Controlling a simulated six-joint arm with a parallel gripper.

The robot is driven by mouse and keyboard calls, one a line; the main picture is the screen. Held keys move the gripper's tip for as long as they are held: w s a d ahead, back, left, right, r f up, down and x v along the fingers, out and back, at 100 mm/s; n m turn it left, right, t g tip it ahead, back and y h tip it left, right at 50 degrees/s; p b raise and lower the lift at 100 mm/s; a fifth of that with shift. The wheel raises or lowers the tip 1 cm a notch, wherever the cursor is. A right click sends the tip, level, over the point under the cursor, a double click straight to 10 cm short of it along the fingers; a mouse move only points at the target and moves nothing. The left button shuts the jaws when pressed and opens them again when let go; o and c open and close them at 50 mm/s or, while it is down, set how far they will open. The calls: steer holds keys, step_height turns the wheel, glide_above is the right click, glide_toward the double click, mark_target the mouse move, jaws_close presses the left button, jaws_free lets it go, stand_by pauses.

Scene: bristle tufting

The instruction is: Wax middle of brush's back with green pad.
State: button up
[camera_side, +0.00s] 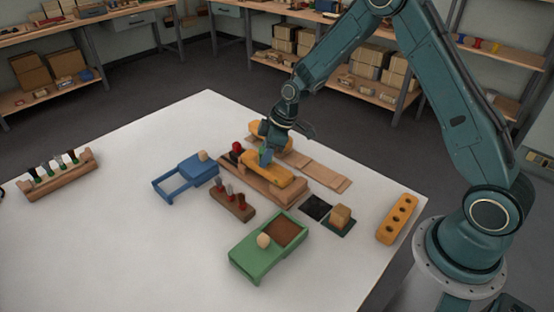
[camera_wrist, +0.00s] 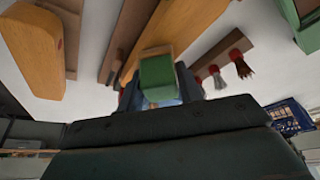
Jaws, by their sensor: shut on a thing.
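My gripper (camera_side: 266,150) is shut on the green pad (camera_wrist: 157,72), which shows between the fingers in the wrist view. An orange brush back (camera_side: 285,178) lies on a wooden stand (camera_side: 270,192) in the middle of the table. In the wrist view this brush (camera_wrist: 180,32) runs behind the pad. The pad is right at or just above the brush's back, near its middle in the side view. I cannot tell whether they touch. A second orange piece (camera_side: 262,131) lies behind my gripper; an orange block also shows in the wrist view (camera_wrist: 33,45).
A green box (camera_side: 255,258) with a round knob stands in front. A blue frame (camera_side: 186,176) is to the left. A small rack with red-collared tools (camera_side: 232,203) sits between them. An orange block with holes (camera_side: 397,218) and a dark pad with a wooden cube (camera_side: 341,216) lie right.

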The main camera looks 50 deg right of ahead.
steer(key=shift+s, duration=2.85)
steer(key=shift+w, duration=5.3)
step_height(320, 180, up, 8)
